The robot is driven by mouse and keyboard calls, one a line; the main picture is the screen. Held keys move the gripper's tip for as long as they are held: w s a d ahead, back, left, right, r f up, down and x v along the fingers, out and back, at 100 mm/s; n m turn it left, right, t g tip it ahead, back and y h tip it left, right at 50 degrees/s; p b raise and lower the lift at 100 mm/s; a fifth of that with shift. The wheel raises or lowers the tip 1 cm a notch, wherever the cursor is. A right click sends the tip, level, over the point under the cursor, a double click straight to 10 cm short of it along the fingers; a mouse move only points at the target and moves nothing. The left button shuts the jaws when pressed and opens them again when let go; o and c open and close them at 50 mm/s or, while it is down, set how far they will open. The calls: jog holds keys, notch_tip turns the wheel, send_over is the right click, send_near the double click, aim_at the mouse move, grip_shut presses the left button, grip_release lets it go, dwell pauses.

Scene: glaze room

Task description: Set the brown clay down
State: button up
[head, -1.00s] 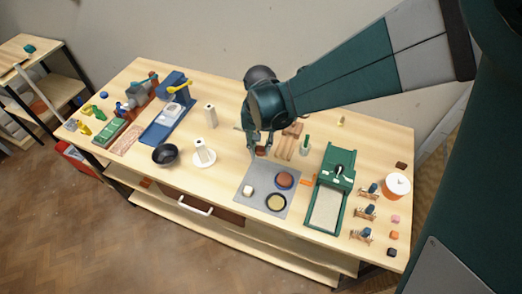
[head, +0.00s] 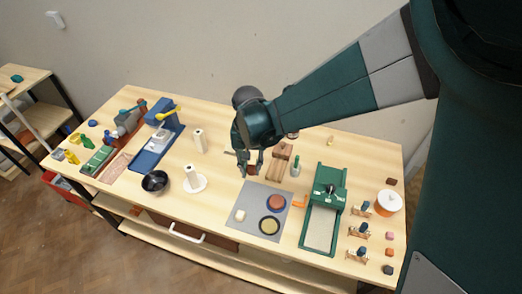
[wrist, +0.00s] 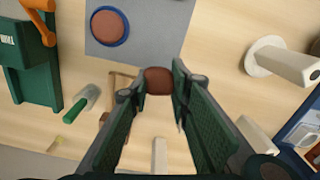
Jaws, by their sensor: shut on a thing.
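The brown clay (wrist: 158,80) is a small block between my fingertips. My gripper (head: 250,172) is shut on it just beyond the far left edge of the grey mat (head: 252,196). In the wrist view my gripper (wrist: 157,88) has a finger on each side of the clay, with the grey mat (wrist: 160,30) ahead. I cannot tell whether the clay touches the table. A round reddish-brown slab (head: 276,202) lies on a blue disc on the mat, near a pale cube (head: 240,215) and a dark-rimmed yellow disc (head: 269,225).
A green press (head: 325,205) stands right of the mat. Wooden pieces (head: 281,160) and a green-handled tool (head: 295,167) lie behind. A white roll on a round base (head: 192,180) and a dark bowl (head: 155,182) stand left.

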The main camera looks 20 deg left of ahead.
jog(key=w+a+m, duration=0.2)
jog(key=w, duration=1.4)
jog(key=shift+a+m, duration=0.3)
jog(key=shift+a, duration=0.1)
jog(key=shift+f, duration=0.15)
jog(key=shift+f, duration=3)
jog(key=shift+f, duration=1.85)
jog(key=shift+f, duration=0.15)
jog(key=o, duration=0.9)
